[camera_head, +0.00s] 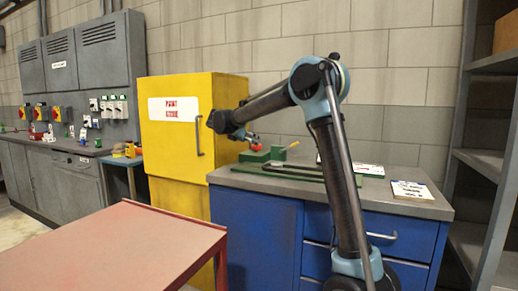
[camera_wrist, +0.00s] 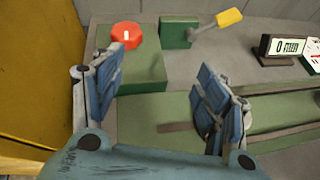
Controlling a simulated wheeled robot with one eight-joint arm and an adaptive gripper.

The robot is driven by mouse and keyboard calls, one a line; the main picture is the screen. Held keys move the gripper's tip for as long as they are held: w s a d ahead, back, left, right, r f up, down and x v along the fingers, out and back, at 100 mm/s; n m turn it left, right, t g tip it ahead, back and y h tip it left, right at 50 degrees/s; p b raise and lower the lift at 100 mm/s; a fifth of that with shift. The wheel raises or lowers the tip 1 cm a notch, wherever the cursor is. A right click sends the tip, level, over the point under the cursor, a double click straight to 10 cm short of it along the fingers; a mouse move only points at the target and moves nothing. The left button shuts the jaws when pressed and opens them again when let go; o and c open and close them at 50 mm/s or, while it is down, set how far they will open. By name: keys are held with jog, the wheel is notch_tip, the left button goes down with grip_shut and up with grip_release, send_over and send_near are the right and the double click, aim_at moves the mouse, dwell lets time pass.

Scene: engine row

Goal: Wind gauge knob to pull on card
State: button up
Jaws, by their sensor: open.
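A red faceted knob (camera_wrist: 127,35) with a small white mark on top sits on a green block (camera_wrist: 138,72) in the wrist view. The knob also shows in the head view (camera_head: 256,146), at the left of the blue cabinet's worktop. My gripper (camera_wrist: 158,65) is open, its blue-grey pads apart. The knob lies beyond the fingertips, toward the left one, and nothing is between the pads. In the head view my gripper (camera_head: 245,136) is just above and left of the knob. A white card with a red mark (camera_head: 368,169) lies on the worktop; its writing is too small to read.
A green block with a yellow-ended lever (camera_wrist: 228,18) stands right of the knob. A dark-lettered panel (camera_wrist: 283,45) is further right. Another printed card (camera_head: 411,190) lies near the worktop's right end. A yellow cabinet (camera_head: 175,145) stands close on the left. A red table (camera_head: 120,245) is in front.

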jog(key=w+a+n+t, duration=0.1)
jog(key=w+a+n, duration=0.15)
jog(key=a, duration=0.35)
jog(key=shift+m, duration=0.25)
jog(key=x, duration=1.7)
jog(key=shift+w+d+f, duration=0.1)
jog(key=shift+d+f, duration=0.1)
jog(key=shift+d, duration=0.15)
jog(key=c, duration=1.1)
